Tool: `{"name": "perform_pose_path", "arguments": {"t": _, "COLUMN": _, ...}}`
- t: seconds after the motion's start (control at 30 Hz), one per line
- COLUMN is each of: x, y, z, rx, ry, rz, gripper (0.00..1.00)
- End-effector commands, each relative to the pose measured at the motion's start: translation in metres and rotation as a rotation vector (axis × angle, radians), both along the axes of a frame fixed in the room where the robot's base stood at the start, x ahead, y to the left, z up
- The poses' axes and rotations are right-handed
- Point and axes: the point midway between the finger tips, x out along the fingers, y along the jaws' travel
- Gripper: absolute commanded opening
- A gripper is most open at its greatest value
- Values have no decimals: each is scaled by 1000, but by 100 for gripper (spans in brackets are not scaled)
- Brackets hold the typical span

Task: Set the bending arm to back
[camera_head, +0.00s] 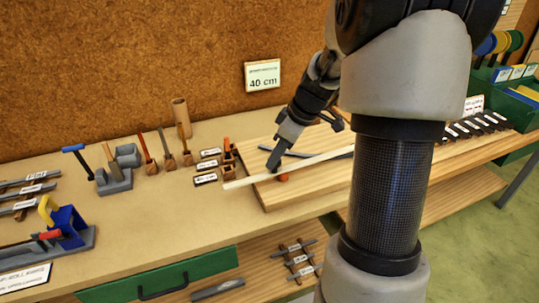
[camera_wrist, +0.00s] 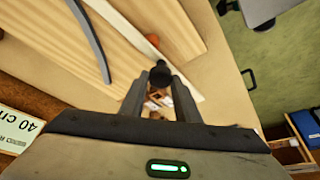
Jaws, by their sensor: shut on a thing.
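On the left of the bench in the head view, a grey fixture (camera_head: 113,180) carries rounded grey forms. A lever with a blue grip (camera_head: 73,148) rises from it, leaning up and left; it looks like the bending arm. My gripper (camera_head: 274,160) is far to its right, over the wooden board. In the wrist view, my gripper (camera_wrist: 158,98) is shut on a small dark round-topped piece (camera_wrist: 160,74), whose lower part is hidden. A dark grey strip (camera_wrist: 92,42) and a pale strip (camera_wrist: 128,32) lie on the board beside it.
The wooden board (camera_head: 283,194) has an orange piece (camera_head: 283,177) near its left end. Upright tools (camera_head: 147,150) stand between fixture and board. A blue device (camera_head: 68,226) with yellow and red handles is at front left. A green drawer (camera_head: 160,281) is below.

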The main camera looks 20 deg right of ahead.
Motion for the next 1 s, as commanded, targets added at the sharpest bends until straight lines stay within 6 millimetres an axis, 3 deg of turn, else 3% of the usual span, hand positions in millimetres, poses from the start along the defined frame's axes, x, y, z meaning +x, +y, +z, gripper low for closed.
{"name": "perform_pose_path", "arguments": {"t": 0.13, "x": -16, "y": -3, "z": -1, "rx": -4, "ry": -2, "rz": 42, "gripper": 0}}
{"name": "perform_pose_path", "arguments": {"t": 0.43, "x": -20, "y": -3, "z": 0, "rx": -2, "ry": 5, "rz": 53, "gripper": 0}}
{"name": "perform_pose_path", "arguments": {"t": 0.47, "x": -20, "y": -3, "z": 0, "rx": -1, "ry": 6, "rz": 53, "gripper": 31}}
{"name": "perform_pose_path", "arguments": {"t": 0.57, "x": -20, "y": -3, "z": 0, "rx": -1, "ry": 6, "rz": 53, "gripper": 47}}
{"name": "perform_pose_path", "arguments": {"t": 0.87, "x": -18, "y": -2, "z": 1, "rx": -1, "ry": 2, "rz": 52, "gripper": 47}}
{"name": "perform_pose_path", "arguments": {"t": 1.0, "x": -20, "y": -6, "z": 13, "rx": -3, "ry": -2, "rz": 50, "gripper": 47}}
